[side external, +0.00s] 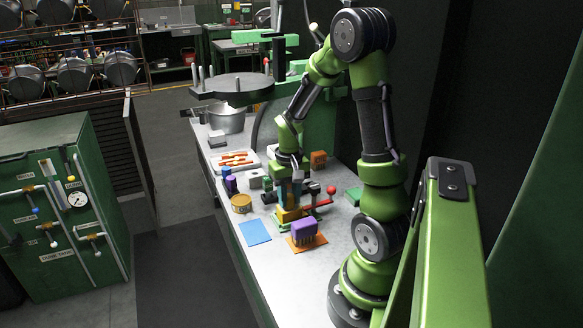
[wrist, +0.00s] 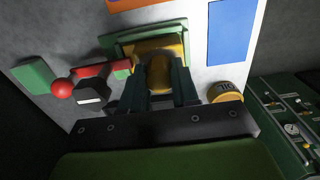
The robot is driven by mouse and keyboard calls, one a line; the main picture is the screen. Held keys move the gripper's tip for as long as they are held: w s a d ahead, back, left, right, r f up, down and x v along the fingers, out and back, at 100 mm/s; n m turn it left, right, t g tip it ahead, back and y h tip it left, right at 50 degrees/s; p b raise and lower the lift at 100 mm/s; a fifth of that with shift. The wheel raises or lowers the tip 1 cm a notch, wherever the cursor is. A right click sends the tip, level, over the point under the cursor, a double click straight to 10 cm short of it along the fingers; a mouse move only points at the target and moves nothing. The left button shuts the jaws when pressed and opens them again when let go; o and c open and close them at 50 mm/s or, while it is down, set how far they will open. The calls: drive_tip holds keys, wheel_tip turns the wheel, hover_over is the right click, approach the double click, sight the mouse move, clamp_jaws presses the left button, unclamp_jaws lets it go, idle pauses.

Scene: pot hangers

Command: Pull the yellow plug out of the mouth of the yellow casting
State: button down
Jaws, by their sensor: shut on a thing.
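The yellow casting (wrist: 170,47) sits in a green fixture (wrist: 118,44) in the wrist view. In the side view the yellow casting (side external: 287,215) shows low on the bench under my gripper. My gripper (wrist: 165,66) has its two dark fingers pointing at the casting, with the yellow plug (wrist: 160,73) between them. The fingers are shut on the plug. My gripper (side external: 292,199) is small in the side view, and the plug cannot be made out there. Whether the plug is still inside the casting's mouth cannot be told, as the fingers cover the join.
A red ball-ended handle (wrist: 62,88) stands close beside the fixture. A round yellow tin (side external: 241,203), a blue sheet (side external: 254,232) and a purple block (side external: 304,232) on an orange sheet lie nearby. A tray (side external: 236,161) and a pot (side external: 227,118) stand farther back.

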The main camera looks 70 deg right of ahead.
sight(292, 195)
drive_tip(key=shift+r, duration=0.7)
idle(0.6)
drive_tip(key=shift+s+d+r, duration=0.1)
drive_tip(key=shift+d+r, duration=0.05)
drive_tip(key=shift+r, duration=0.9)
drive_tip(key=shift+s+d+r, duration=0.1)
drive_tip(key=shift+r, duration=0.95)
